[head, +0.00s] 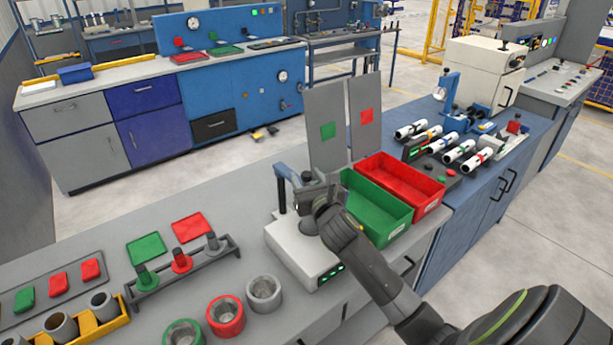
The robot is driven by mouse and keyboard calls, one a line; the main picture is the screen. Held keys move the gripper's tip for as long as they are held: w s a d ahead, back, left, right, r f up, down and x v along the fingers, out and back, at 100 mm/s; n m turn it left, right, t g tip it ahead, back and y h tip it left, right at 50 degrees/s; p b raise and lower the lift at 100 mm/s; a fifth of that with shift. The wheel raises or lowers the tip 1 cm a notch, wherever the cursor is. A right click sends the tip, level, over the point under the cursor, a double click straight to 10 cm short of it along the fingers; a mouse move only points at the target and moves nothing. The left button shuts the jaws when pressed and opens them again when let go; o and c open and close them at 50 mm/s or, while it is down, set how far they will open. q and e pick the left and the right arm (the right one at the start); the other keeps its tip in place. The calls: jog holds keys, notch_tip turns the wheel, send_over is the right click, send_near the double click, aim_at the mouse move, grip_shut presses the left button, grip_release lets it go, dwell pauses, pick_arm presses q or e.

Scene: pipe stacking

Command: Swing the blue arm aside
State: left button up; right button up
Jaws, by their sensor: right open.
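The blue arm (288,173) sits on top of a dark post at the back left of a white box (298,250) with green lights on its front. My right gripper (307,192) is open and reaches over the white box from the right. Its fingers are close to the blue arm's right end, and I cannot tell whether they touch it. My gripper and wrist hide part of the box top and perhaps some of the blue arm. My left gripper is not in view.
A green bin (377,205) and a red bin (402,182) stand right of the box, with two upright grey panels behind. Grey, red and green rings (225,316) and a post rack (183,271) stand to the left. The grey bench between has some clear room.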

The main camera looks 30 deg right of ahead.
jog(key=shift+w, duration=0.3)
jog(key=shift+c, duration=0.3)
grip_shut()
